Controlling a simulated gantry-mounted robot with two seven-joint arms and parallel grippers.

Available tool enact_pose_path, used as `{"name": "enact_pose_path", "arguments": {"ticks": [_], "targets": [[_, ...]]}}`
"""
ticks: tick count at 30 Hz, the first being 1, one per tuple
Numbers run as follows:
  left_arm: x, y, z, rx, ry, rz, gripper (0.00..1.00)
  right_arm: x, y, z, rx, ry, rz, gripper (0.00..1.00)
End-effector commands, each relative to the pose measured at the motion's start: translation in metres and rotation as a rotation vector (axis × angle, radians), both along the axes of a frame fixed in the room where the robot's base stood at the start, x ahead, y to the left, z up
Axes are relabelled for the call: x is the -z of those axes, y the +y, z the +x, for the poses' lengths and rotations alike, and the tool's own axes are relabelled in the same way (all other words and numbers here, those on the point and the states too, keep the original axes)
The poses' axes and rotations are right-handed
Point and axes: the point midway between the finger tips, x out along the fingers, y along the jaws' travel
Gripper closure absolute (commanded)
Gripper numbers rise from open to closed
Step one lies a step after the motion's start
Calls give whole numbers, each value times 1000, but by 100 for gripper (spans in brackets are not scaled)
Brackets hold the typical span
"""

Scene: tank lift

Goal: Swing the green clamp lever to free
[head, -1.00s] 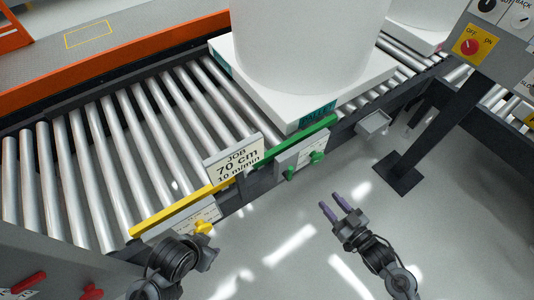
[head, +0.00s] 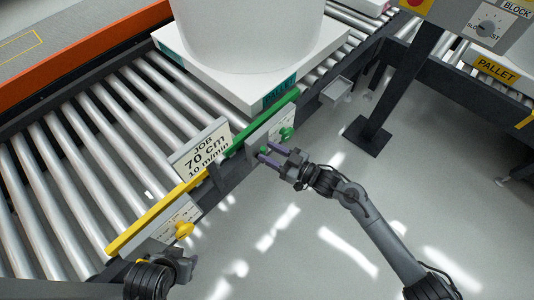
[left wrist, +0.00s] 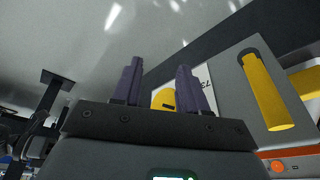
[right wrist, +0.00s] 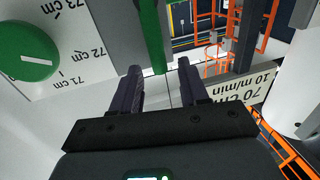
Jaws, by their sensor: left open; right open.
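The green clamp lever (right wrist: 152,38) shows in the right wrist view as an upright green bar, its lower end between my fingertips with gaps on both sides. In the head view the lever (head: 264,149) is mostly hidden by my right gripper (head: 263,153), which is open at the plate. A round green knob (head: 286,133) sits to its right; it also shows in the right wrist view (right wrist: 25,55) on a centimetre scale. My left gripper (left wrist: 158,75) is open and empty near a yellow handle (left wrist: 265,92) and a yellow knob (left wrist: 162,98).
The roller conveyor (head: 90,150) carries a white pallet (head: 240,85) with a large white cylinder (head: 245,35). A JOB sign (head: 202,150) stands left of the green bar (head: 262,122). A dark post (head: 398,80) stands at right. The floor in front is clear.

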Motion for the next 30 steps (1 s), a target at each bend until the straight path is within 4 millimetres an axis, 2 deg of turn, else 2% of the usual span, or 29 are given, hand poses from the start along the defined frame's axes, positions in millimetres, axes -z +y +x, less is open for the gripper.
{"name": "enact_pose_path", "arguments": {"ticks": [6,15,17,24,30], "targets": [[8,0,0,-1,0,-1,57,0,12,7,0,-1,1,56],[7,-3,0,-7,1,-11,57,-1,13,8,0,0,0,56],[7,-3,0,-8,1,-13,57,-1,13,8,0,0,0,64],[7,-3,0,-9,1,-14,57,-1,13,8,0,0,0,100],[8,-2,0,-6,1,-10,57,0,13,8,0,0,0,100]]}}
